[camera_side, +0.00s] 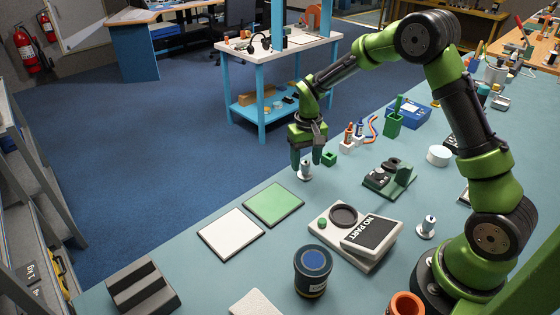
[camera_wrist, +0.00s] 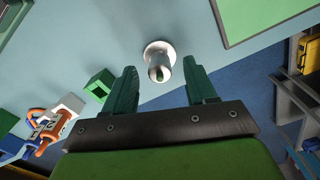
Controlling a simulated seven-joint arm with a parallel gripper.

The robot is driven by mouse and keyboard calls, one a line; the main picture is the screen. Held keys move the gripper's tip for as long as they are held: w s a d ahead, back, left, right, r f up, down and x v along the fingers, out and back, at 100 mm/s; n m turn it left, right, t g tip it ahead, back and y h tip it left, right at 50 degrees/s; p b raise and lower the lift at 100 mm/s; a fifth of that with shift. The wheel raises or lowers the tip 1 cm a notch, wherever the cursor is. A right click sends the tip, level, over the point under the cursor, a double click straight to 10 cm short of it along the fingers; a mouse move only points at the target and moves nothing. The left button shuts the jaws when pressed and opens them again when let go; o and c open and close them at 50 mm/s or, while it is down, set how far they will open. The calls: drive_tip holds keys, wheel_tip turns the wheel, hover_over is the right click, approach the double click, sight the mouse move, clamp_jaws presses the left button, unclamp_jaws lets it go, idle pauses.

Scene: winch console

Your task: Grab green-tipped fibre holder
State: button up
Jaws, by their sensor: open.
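A pale metal fibre holder (camera_side: 305,173) stands upright on a round base on the teal bench, near its far-left edge. In the wrist view, the holder (camera_wrist: 158,53) shows a dark green tip pointing toward the camera. My gripper (camera_side: 306,160) points down right above it, with its green fingers apart. In the wrist view, the open gripper (camera_wrist: 160,68) has one finger on each side of the holder's tip. I see no contact, and the holder's base lies beyond the fingertips. A second, similar holder (camera_side: 427,227) stands farther right; its tip looks dark.
A small green block (camera_side: 329,158) stands close to the right of my gripper. Green (camera_side: 273,204) and white (camera_side: 231,234) mats lie nearer the camera. A "NO PART" device (camera_side: 358,232) and a green-black fixture (camera_side: 389,179) stand to the right.

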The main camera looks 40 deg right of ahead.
drive_tip(key=shift+f, duration=0.7)
clamp_jaws()
drive_tip(key=shift+r, duration=0.1)
